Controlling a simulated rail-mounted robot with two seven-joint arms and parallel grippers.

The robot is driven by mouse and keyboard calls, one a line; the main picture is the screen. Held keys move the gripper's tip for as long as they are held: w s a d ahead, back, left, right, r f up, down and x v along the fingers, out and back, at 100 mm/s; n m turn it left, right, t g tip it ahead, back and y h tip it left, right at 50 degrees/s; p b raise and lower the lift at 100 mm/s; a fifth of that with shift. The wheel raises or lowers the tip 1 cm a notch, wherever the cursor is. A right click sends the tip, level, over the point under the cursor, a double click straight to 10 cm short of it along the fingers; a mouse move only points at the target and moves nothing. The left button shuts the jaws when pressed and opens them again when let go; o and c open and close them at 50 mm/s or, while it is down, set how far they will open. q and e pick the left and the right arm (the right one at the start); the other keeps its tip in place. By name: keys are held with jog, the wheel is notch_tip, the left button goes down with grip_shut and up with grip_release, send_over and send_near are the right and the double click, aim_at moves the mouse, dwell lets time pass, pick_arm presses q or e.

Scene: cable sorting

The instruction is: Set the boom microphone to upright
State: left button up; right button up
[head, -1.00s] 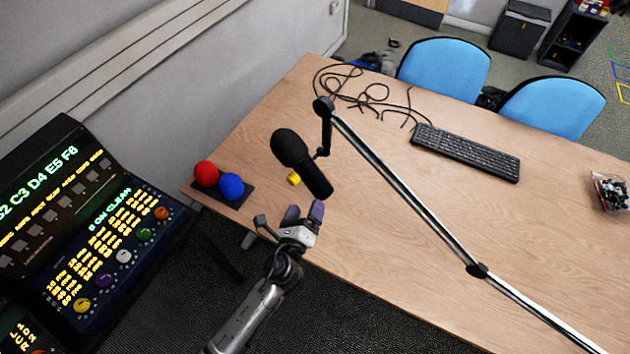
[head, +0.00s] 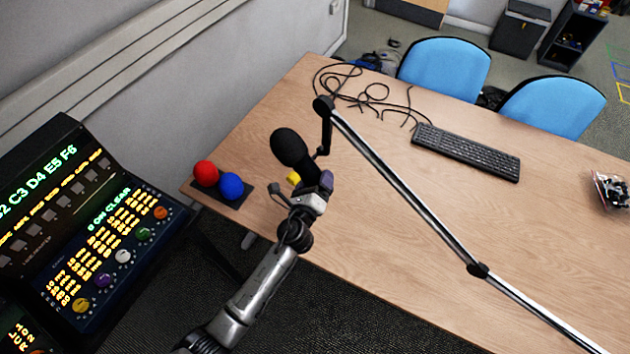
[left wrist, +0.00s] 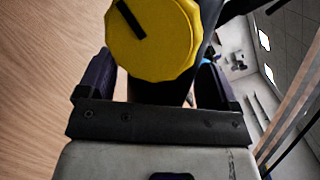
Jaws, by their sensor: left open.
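The black boom microphone (head: 288,148) hangs from the end of a long boom arm (head: 405,195) above the table. It is tilted, with its foam head up and to the left and its body down to the right. A yellow knob (head: 293,177) shows beside the body; in the left wrist view the yellow knob (left wrist: 153,35) is large, with a black pointer mark. My left gripper (head: 316,183) is at the lower end of the microphone body and covers part of it. Its fingers (left wrist: 150,85) are open, on either side of the dark body behind the knob. My right gripper is not in view.
Red (head: 205,173) and blue (head: 231,186) balls sit on a dark base at the table's left edge. A lit control console (head: 110,235) stands at the left. A keyboard (head: 466,152) and loose cables (head: 362,92) lie farther back. The table's middle is clear.

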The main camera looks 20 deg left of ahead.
pick_arm(q)
jog(key=shift+c, duration=0.5)
jog(key=c, duration=1.2)
